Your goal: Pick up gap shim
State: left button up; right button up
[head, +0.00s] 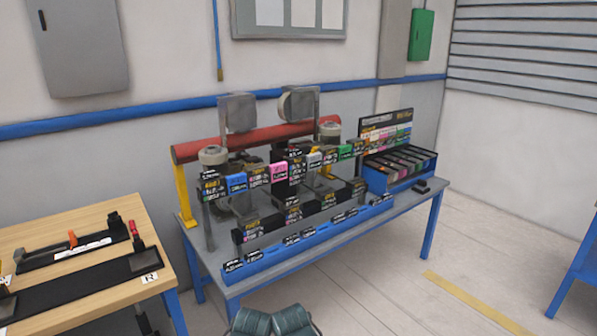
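I cannot tell which thing is the gap shim; the labels are too small to read. Coloured pieces line the front of the rig on the grey-topped bench (395,207): a blue one (236,184), a pink one (279,172), a pale one (315,160) and a green one (345,152). A blue rack (402,182) at the bench's right end holds several dark slots of parts, with a board of coloured labels (386,131) behind it. Neither of my grippers shows in the head view.
A red beam (225,143) on a yellow post (184,195) runs behind the rig. A blue labelled strip (310,239) lines the bench's front edge. A wooden table (40,236) with black fixtures stands at left. Another blue table (582,262) stands far right.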

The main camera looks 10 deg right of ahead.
aim_at(206, 175)
jog(key=i+l+u, duration=0.15)
jog(key=i, duration=0.4)
jog(key=i+l+u, duration=0.15)
jog(key=i, duration=0.4)
jog(key=i+l+u, duration=0.15)
jog(key=i+l, duration=0.15)
jog(key=i, duration=0.25)
jog(key=i+l+u, duration=0.15)
jog(key=i+l, duration=0.15)
jog(key=i, duration=0.25)
